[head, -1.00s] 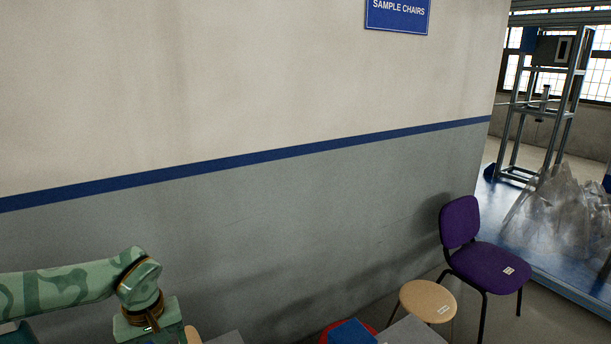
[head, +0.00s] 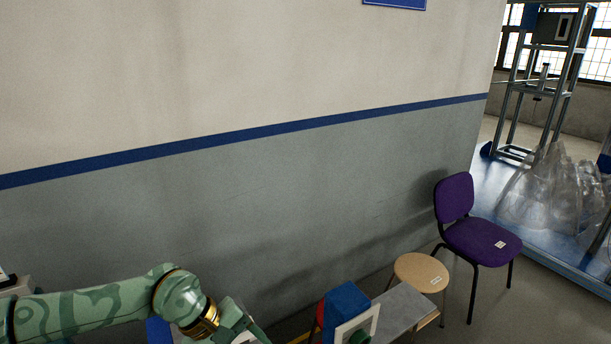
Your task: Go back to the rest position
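My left arm comes in from the left, low in the head view. Its wrist has a gold ring, and the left gripper (head: 240,324) is partly visible just past it at the bottom edge. Its fingertips are cut off or too unclear to show whether they are open or shut, and I see nothing clearly held.
A grey bench top (head: 400,304) carries a blue block (head: 346,298) and a white frame (head: 369,323), right of my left gripper. A round wooden stool (head: 421,272) and purple chair (head: 480,240) stand further right. A wall (head: 280,190) runs behind.

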